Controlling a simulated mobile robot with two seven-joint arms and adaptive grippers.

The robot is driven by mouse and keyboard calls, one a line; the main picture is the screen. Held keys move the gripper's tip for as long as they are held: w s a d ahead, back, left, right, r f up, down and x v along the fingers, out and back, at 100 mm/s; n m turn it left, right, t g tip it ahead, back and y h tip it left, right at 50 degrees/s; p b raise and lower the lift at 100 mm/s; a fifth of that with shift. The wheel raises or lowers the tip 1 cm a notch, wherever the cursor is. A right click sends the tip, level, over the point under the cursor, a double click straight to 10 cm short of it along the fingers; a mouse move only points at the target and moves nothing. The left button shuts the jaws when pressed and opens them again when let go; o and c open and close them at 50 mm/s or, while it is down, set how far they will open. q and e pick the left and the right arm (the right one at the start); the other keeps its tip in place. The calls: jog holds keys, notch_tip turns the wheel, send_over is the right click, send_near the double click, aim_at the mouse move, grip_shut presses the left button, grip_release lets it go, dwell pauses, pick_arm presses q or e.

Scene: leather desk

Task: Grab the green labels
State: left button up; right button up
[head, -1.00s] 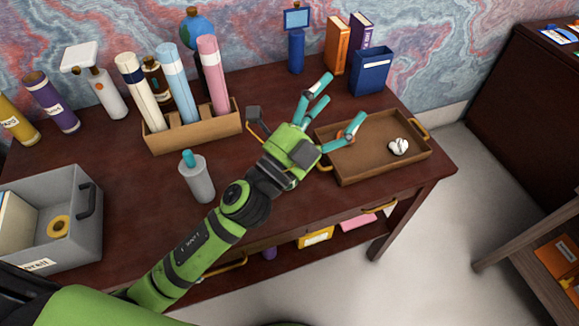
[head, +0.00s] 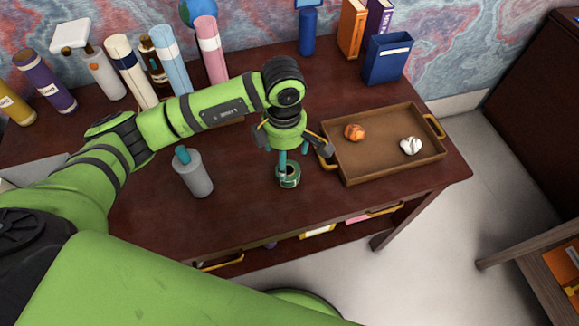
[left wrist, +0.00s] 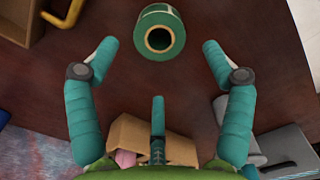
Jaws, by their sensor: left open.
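The green labels are a roll with a dark centre hole (head: 289,176), standing on the desk left of the tray's near corner. In the left wrist view the roll (left wrist: 177,27) lies at the top middle, between the tips of two teal fingers, with a gap on each side. My left gripper (head: 292,158) points down over the roll, partly covering it in the head view. Its fingers are open and empty; the third finger is low in the wrist view. My right gripper is not in view.
A brown tray (head: 345,174) with an orange and a white crumpled ball is close on the right. A grey bottle (head: 195,176) stands to the left. Coloured cylinders and a dark blue box (head: 387,60) stand behind. The front desk edge is near the roll.

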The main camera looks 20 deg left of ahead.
aim_at(288, 171)
pick_arm(q)
jog(key=f+p, duration=0.1)
jog(key=f, duration=0.3)
jog(key=f+p, duration=0.1)
jog(key=f, duration=0.1)
jog(key=shift+s+d+f+p, duration=0.1)
jog(key=shift+d+p, duration=0.2)
jog(key=shift+d, duration=0.05)
jog(key=shift+f, duration=0.25)
jog(key=c, duration=1.2)
